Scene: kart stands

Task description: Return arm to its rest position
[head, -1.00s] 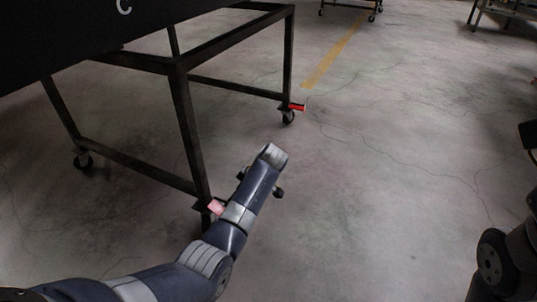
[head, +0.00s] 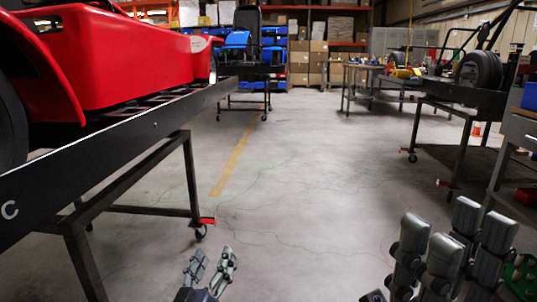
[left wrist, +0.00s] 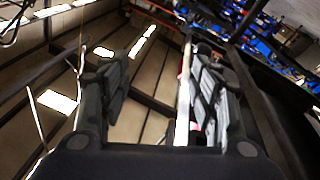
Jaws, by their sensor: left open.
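My left gripper (head: 210,265) is at the bottom of the head view, left of centre, with its fingers pointing up and apart. In the left wrist view its fingers (left wrist: 158,85) stand apart on both sides of an empty gap. My right gripper (head: 453,245) is at the bottom right of the head view, closer to the camera. Its grey fingers point up with gaps between them, and no held object shows. The rest of both arms is mostly out of view.
A red kart (head: 130,60) sits on a dark stand (head: 100,140) at the left, with a red-marked caster. Another stand (head: 460,97) carries a wheel at the right, near a workbench (head: 520,130). Shelves (head: 290,45) are at the back. The middle floor (head: 310,190) is clear.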

